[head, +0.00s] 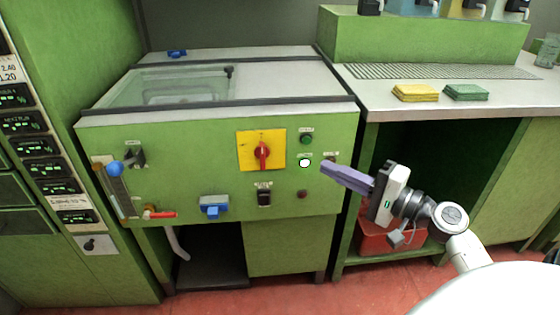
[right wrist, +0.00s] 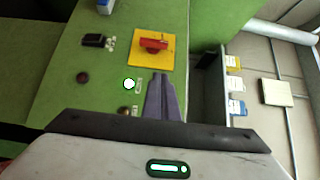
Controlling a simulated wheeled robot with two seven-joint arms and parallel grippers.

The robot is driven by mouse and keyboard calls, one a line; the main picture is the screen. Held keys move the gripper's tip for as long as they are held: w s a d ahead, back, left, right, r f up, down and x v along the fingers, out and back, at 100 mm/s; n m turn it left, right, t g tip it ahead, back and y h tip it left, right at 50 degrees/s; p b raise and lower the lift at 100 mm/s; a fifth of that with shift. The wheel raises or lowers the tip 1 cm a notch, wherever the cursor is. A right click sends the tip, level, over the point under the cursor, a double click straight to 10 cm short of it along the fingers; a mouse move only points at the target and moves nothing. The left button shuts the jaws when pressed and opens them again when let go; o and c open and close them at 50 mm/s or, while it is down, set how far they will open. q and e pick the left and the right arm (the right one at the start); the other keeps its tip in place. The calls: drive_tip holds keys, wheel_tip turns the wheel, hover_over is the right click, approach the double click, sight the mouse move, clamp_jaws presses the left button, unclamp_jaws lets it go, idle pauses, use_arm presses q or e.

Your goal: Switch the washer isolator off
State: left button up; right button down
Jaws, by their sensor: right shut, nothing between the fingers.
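The washer isolator is a red rotary handle (head: 262,155) on a yellow plate (head: 246,160), on the green front panel of the washer (head: 185,140). The handle stands upright in the head view. In the right wrist view the red handle (right wrist: 154,43) and yellow plate (right wrist: 142,60) show beyond my fingertips. My right gripper (head: 325,168) is shut and empty, to the right of the isolator and apart from it. Its fingers (right wrist: 162,80) point toward the panel. My left gripper is not in view.
A lit white lamp (head: 305,163), a green button (head: 306,139), a black switch (head: 264,197) and a blue socket (head: 213,207) sit around the isolator. A blue-knobbed lever (head: 115,168) is at the left. A counter with yellow (head: 415,92) and green sponges (head: 466,92) stands right.

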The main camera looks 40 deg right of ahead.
approach(262, 155)
drive_tip(key=w+d+r, duration=0.1)
drive_tip(key=w+d, duration=0.2)
drive_tip(key=d, duration=0.1)
use_arm(q)
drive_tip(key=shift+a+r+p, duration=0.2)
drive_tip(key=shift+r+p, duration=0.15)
drive_tip(key=shift+p, duration=0.75)
use_arm(e)
drive_tip(key=w+a, duration=0.1)
drive_tip(key=a, duration=0.1)
drive_tip(key=w+a, duration=0.1)
drive_tip(key=w, duration=0.1)
drive_tip(key=shift+a+f, duration=0.1)
drive_tip(key=shift+a, duration=0.25)
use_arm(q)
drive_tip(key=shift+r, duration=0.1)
